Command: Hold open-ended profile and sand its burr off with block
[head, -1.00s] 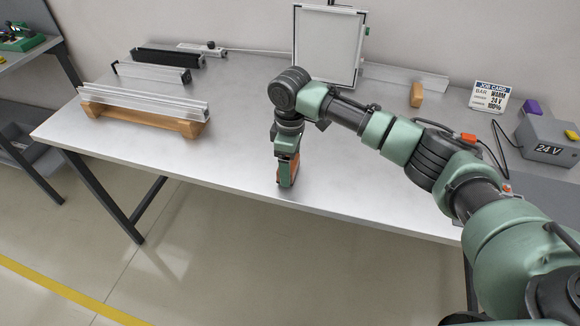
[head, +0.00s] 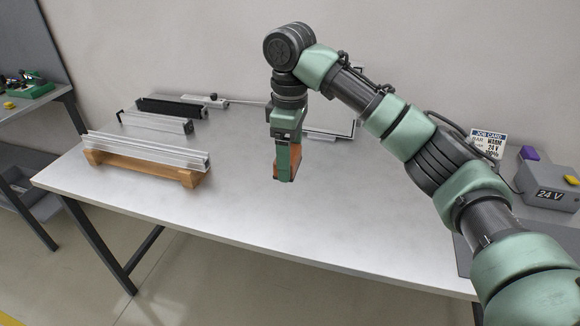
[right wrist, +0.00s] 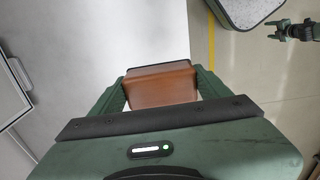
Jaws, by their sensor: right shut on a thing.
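A long silver profile (head: 150,148) lies on a wooden cradle (head: 190,179) at the left of the table; no burr can be made out on it. My right gripper (head: 286,176) points down above the middle of the table, well right of the profile. It is shut on an orange-brown block (head: 296,162), which also shows between the fingers in the right wrist view (right wrist: 162,86). At that view's upper right, over the floor, my left gripper (right wrist: 272,29) is small, with its fingers apart and nothing between them.
A clear, dark-edged profile (head: 155,122) and a black one (head: 172,107) lie behind the cradle. A framed panel (head: 330,135) is partly hidden by my right arm. A job card (head: 487,142) and grey 24 V box (head: 548,187) stand right. The front middle table (head: 250,215) is clear.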

